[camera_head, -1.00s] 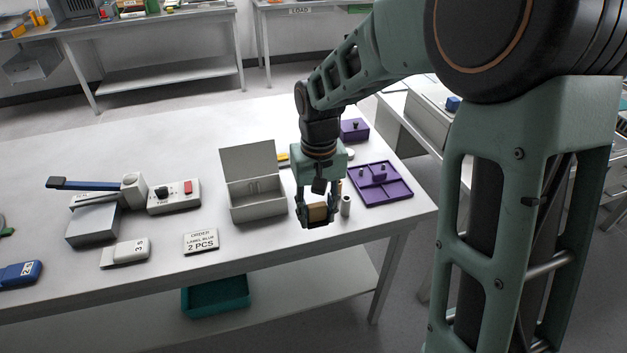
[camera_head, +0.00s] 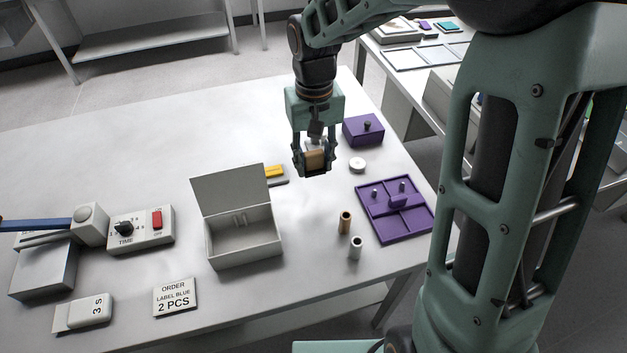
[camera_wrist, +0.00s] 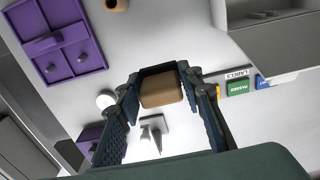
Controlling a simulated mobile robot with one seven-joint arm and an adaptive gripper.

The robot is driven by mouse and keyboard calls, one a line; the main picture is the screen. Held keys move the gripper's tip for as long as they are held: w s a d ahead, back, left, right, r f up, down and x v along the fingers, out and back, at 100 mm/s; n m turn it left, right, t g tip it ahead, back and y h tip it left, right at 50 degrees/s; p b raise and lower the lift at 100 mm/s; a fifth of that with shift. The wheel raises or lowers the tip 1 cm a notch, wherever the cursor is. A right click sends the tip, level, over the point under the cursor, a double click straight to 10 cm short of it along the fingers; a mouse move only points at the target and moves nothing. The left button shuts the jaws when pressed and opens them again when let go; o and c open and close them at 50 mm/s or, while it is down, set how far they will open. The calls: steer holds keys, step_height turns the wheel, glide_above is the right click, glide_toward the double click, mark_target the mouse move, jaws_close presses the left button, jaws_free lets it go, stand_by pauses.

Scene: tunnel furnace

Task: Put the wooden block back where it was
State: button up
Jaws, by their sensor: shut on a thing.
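My gripper (camera_head: 316,166) is shut on the wooden block (camera_head: 315,159), a small brown block. It holds the block above the white table, right of the open grey box and left of the purple tray in the head view. In the wrist view the block (camera_wrist: 160,89) sits between the two dark fingers. Where the block stood before cannot be told from these frames.
The grey box (camera_head: 247,249) stands with its lid raised. A purple tray (camera_head: 414,223), a purple box (camera_head: 362,131), a white disc (camera_head: 357,165), a brown cylinder (camera_head: 345,222) and a pale cylinder (camera_head: 355,247) stand at the right. The table's front middle is clear.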

mark_target(314, 199)
steer(key=shift+w+f, duration=0.1)
steer(key=shift+f, duration=0.3)
step_height(314, 199, down, 9)
steer(key=shift+f, duration=0.1)
steer(key=shift+f, duration=0.1)
steer(key=o, duration=1)
step_height(314, 199, up, 12)
steer(key=shift+r, duration=0.15)
